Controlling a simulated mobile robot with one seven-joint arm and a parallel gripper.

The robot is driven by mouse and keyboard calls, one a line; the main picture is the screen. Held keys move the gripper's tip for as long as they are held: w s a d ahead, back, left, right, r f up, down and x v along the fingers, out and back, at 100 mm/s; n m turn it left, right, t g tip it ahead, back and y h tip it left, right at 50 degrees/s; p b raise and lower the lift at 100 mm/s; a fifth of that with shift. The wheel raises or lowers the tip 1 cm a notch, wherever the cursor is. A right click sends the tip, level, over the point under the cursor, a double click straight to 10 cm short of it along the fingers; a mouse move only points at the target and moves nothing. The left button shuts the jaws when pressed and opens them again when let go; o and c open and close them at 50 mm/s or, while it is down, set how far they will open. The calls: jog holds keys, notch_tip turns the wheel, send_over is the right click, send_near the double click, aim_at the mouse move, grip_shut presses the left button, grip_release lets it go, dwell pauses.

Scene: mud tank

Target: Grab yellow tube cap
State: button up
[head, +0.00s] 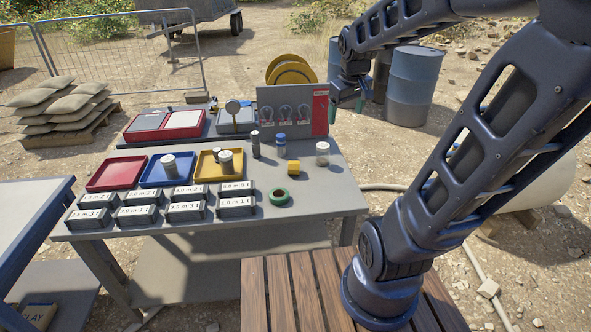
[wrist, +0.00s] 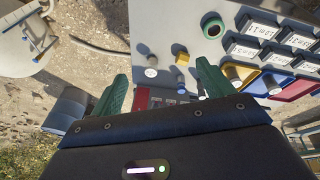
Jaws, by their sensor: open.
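A small yellow piece (head: 293,167), block-like at this size, stands on the grey table right of centre; I cannot tell for sure that it is a tube cap. It also shows in the wrist view (wrist: 182,58), between the green fingertips in the picture but farther off. My gripper (head: 347,104) is open and empty, hanging at the back right of the table beside the upright panel. In the wrist view its two green fingers (wrist: 161,70) are spread wide. It is well apart from the yellow piece.
A white jar (head: 322,154), a blue-lidded jar (head: 281,145) and a dark tube (head: 255,145) stand behind the yellow piece. A green tape ring (head: 279,197) lies in front. The upright panel (head: 272,112) stands at the back. Trays and labelled boxes (head: 236,206) fill the left.

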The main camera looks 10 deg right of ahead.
jog(key=w+a+f+n+g, duration=0.1)
jog(key=w+a+f+n, duration=0.15)
jog(key=w+f, duration=0.35)
jog(key=w+a+f+n+g, duration=0.1)
jog(key=w+a+f+n, duration=0.15)
jog(key=w, duration=0.65)
jog(key=n+g, duration=0.1)
jog(key=n, duration=0.5)
send_over(294, 162)
jog(key=s, duration=0.1)
notch_tip(294, 162, down, 18)
jog(key=shift+s+d+r, duration=0.1)
jog(key=shift+d, duration=0.05)
jog(key=shift+f, duration=3.05)
jog(key=shift+w+f, duration=0.2)
jog(key=shift+f, duration=1.05)
jog(key=shift+w+f, duration=0.2)
jog(key=shift+f, duration=1.05)
jog(key=c, duration=1.1)
jog(key=shift+o, duration=0.2)
jog(key=shift+r, duration=0.1)
